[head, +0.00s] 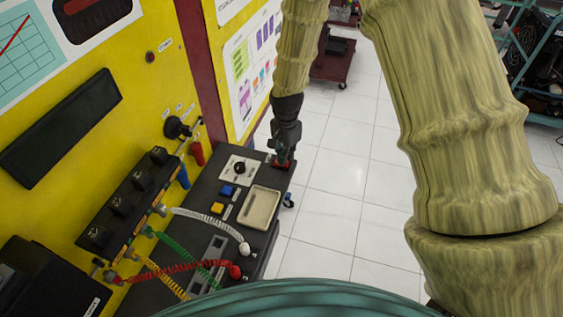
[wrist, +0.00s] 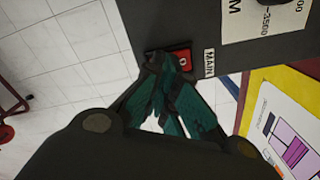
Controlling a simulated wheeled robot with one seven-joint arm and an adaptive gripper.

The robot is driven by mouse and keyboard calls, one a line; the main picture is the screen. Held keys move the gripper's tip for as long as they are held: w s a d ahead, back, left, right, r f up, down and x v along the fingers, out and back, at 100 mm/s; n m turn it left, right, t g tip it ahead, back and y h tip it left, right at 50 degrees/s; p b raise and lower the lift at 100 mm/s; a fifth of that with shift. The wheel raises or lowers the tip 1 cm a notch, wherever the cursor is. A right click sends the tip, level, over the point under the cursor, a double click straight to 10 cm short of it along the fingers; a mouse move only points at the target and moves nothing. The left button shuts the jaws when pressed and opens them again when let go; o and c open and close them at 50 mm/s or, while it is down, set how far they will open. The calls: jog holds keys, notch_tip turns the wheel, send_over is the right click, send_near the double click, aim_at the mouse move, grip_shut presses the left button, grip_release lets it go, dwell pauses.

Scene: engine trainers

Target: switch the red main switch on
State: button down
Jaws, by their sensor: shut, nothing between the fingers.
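The red main switch (wrist: 184,61) sits near the corner of the dark console top, beside a label reading MAIN, in the wrist view. In the head view a red part of the switch (head: 283,166) shows at the console's far right corner, mostly behind my gripper. My gripper (head: 280,156) points down at the switch. In the wrist view the teal fingers of my gripper (wrist: 166,66) are shut and empty, with their tips at the left part of the switch and covering some of it. I cannot tell whether the tips touch it or which way the rocker is tilted.
The console (head: 262,180) carries a dial (head: 239,168), a blue button (head: 227,190), a yellow button (head: 217,208) and a beige tray (head: 276,215). Coiled cables (head: 185,268) hang nearer me. The yellow panel (head: 165,70) rises at left. Tiled floor (head: 345,190) is clear at right.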

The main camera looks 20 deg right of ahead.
jog(key=shift+f+b, duration=0.35)
jog(key=shift+f, duration=0.45)
dwell(0.7)
jog(key=shift+r, duration=0.1)
jog(key=shift+r+p, duration=2.45)
jog(key=shift+r, duration=0.95)
